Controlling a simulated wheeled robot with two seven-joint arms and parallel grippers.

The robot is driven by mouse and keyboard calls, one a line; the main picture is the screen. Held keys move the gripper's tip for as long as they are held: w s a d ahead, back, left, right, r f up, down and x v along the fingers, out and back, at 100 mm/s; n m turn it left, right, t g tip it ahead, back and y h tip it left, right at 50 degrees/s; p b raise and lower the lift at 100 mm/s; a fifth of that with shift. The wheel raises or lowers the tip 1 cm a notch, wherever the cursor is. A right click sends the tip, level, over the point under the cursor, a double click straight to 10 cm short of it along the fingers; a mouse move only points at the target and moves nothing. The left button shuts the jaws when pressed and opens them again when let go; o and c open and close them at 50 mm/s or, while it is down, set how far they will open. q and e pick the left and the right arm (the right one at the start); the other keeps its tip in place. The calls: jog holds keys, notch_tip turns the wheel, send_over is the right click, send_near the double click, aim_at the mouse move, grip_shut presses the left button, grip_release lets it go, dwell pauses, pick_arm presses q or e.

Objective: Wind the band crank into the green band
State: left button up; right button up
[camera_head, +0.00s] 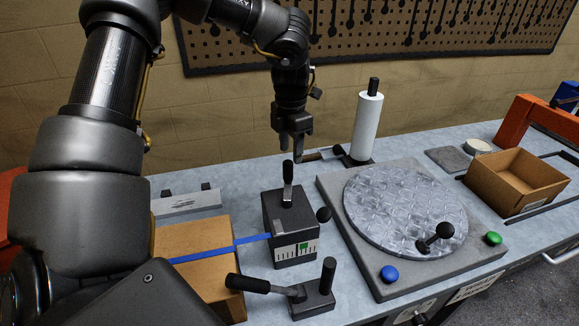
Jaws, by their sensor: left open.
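A dark box (272,218) stands on the bench. A crank with a black round knob (323,214) sticks out at the box's right side. An upright black-handled lever (287,182) stands on its top. A blue strap (222,249) runs from the box left over a cardboard box. My left gripper (291,146) is open and empty, pointing down above and behind the lever, apart from the crank. My right gripper is not in view.
The cardboard box (190,241) sits left of the dark box. A black lever clamp (312,300) stands in front. A white roll (367,125) stands behind.

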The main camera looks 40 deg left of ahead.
aim_at(288, 167)
pick_arm(q)
jog(key=f, duration=0.3)
jog(key=f+p, duration=0.1)
jog(key=f, duration=0.1)
jog(key=shift+s+a+f, duration=0.25)
jog(key=shift+a, duration=0.1)
jog(key=shift+w+d+f, duration=0.1)
jog(key=shift+f, duration=0.5)
grip_shut()
